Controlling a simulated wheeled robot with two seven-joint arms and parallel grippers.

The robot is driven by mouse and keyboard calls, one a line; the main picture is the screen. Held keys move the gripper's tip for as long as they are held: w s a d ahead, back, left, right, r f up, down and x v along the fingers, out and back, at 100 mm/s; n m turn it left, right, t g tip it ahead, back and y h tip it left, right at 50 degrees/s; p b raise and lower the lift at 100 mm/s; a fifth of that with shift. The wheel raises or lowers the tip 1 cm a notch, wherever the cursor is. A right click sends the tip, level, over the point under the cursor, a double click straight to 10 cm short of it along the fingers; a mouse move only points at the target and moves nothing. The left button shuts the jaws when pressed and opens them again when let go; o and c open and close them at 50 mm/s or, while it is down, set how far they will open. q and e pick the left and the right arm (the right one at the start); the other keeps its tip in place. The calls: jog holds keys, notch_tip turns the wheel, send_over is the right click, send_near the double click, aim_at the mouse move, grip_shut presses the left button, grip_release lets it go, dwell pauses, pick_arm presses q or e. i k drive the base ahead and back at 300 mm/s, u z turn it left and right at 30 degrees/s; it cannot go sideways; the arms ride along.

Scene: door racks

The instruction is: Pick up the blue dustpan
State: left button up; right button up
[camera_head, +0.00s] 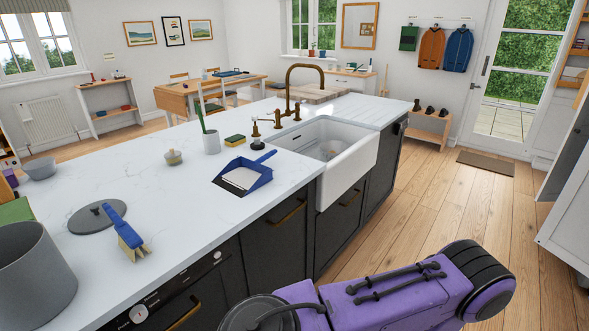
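The blue dustpan (262,181) lies on the white island worktop (170,224), close to its front edge and just left of the white sink. Its short handle points back and to the right, towards the tap. Its wide mouth faces the front left, and its inside looks pale. Nothing touches it from above. Neither of my grippers is in view, so their state does not show.
A blue-handled brush (126,238), a grey round lid (97,217) and a large grey pot (35,274) sit left on the worktop. A sponge (235,140), white cup (211,143) and brass tap (291,95) stand behind the dustpan. My purple arm part is at bottom right.

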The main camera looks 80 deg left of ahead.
aim_at(242, 175)
jog(key=i, duration=0.3)
jog(key=u, duration=1.1)
